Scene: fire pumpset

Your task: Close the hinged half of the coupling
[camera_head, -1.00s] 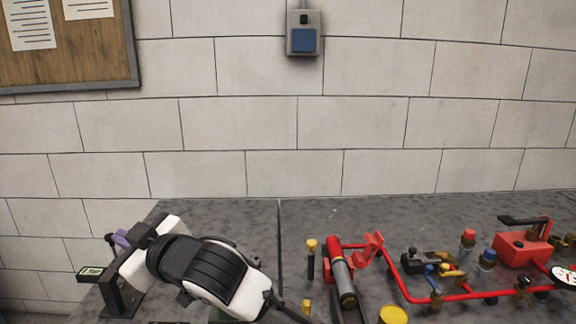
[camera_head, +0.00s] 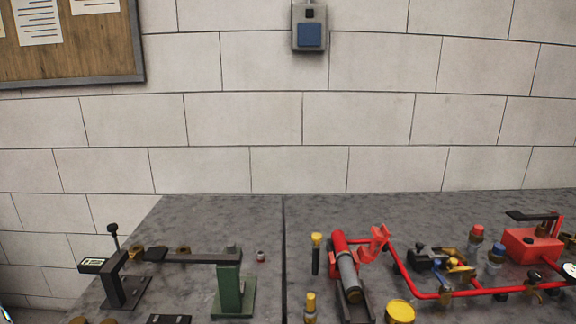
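A red angled piece (camera_head: 376,238) stands raised beside the upper end of a red and grey cylinder (camera_head: 346,268), right of the bench's middle. It looks like the hinged half of the coupling standing open, but its hinge is too small to make out. The cylinder lies along a dark cradle that runs toward the front edge of the picture.
A yellow-topped black rod (camera_head: 316,254) and a yellow round cap (camera_head: 400,311) flank the cylinder. Red piping (camera_head: 420,293) leads right to a red box (camera_head: 530,245). The bench's back strip is mostly clear.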

